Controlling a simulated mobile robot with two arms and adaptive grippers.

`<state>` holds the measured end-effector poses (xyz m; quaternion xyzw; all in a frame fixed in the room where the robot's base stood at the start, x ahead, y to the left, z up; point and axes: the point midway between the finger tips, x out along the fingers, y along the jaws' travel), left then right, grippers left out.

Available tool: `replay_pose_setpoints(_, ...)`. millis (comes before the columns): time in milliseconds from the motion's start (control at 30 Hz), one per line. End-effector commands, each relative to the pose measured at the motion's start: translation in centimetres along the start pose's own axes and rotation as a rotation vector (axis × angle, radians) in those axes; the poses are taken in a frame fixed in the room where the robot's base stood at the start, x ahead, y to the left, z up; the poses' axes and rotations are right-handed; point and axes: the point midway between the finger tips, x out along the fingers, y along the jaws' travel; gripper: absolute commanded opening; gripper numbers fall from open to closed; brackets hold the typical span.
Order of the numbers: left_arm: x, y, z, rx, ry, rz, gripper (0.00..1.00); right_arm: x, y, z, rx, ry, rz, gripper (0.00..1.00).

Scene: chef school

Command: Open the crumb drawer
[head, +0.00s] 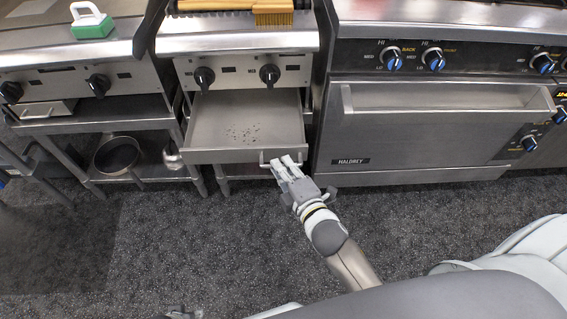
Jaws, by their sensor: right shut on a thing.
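The crumb drawer (215,128) is a flat metal tray pulled out from under the middle griddle unit, with dark crumbs (243,134) on its floor. Its front edge has a small handle at the right end. My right gripper (286,162) is at that handle, with its fingers shut on it; the fingers hide part of the handle. A small part of my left gripper (184,313) shows at the bottom edge of the view, and its fingers cannot be made out.
An oven with a wide handle (450,98) and blue knobs stands to the right. A griddle on the left has a closed drawer (47,110). A pan (117,155) sits on the shelf below. A brush (273,12) lies on the middle unit. The dark floor (170,235) in front is clear.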

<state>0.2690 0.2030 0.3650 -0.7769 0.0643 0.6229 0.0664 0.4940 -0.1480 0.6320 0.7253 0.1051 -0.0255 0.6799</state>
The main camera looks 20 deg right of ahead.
Motion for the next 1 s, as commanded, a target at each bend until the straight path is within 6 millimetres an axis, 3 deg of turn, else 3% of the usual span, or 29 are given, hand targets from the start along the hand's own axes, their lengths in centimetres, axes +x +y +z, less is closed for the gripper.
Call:
replay_pose_setpoints(367,0.17,0.01,0.09,0.000,0.000,0.000,0.42,-0.10,-0.10,-0.01,0.000,-0.001,-0.002,0.00)
replay_pose_setpoints(400,0.17,0.00,0.09,0.000,0.000,0.000,0.42,-0.10,-0.10,-0.01,0.000,-0.001,-0.002,0.12)
replay_pose_setpoints(567,0.17,-0.01,0.09,0.000,-0.001,0.000,0.42,-0.09,-0.07,-0.01,0.000,-0.001,-0.001,0.32)
replay_pose_setpoints(1000,0.09,0.08,0.08,0.000,-0.001,0.001,0.42,-0.80,-0.08,-0.02,0.001,0.000,-0.001,0.32)
